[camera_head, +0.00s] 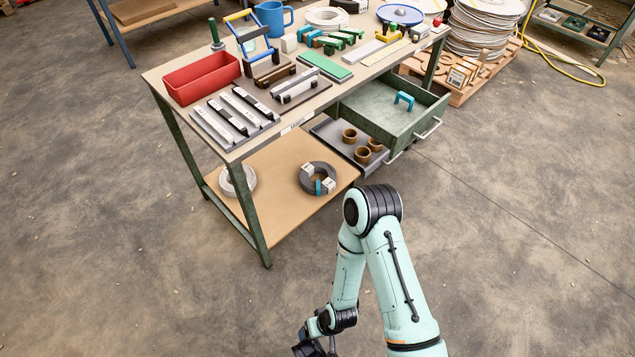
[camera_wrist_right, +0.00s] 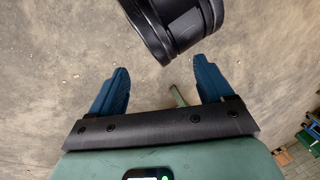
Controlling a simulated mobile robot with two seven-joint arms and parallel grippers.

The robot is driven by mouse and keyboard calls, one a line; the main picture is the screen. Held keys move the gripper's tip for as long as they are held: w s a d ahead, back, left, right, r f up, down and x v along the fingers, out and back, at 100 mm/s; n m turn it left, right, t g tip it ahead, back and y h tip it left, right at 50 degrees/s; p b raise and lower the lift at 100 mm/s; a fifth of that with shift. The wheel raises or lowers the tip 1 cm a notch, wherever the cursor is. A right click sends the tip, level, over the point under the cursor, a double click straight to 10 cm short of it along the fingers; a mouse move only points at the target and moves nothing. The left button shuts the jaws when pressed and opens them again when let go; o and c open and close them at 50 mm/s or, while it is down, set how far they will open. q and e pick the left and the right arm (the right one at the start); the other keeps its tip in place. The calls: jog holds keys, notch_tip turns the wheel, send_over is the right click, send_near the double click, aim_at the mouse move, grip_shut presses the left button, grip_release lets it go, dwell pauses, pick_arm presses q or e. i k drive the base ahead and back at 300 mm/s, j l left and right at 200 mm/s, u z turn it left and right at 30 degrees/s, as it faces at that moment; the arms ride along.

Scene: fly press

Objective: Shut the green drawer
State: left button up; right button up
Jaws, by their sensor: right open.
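The green drawer (camera_head: 368,121) is pulled out from under the right end of the workbench's top. A pale metal bar handle (camera_head: 429,129) runs along its front. A teal bracket-shaped piece (camera_head: 404,98) lies inside the drawer. My right arm reaches in from the bottom of the head view. Its gripper is at the bottom edge there, partly cut off, well in front of the bench and apart from the drawer. In the right wrist view my right gripper (camera_wrist_right: 160,64) has its two blue fingers spread, with nothing held. My left gripper is not in view.
Below the drawer, a grey tray (camera_head: 327,132) with brown rings sticks out. The workbench (camera_head: 165,78) holds a red bin (camera_head: 202,77) and several tools. Stacked cable coils on a pallet (camera_head: 460,92) stand behind right. Bare floor lies in front and to the right of the drawer.

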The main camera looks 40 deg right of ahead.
aim_at(371, 108)
jog(key=l+z, duration=0.1)
jog(key=z, duration=1.95)
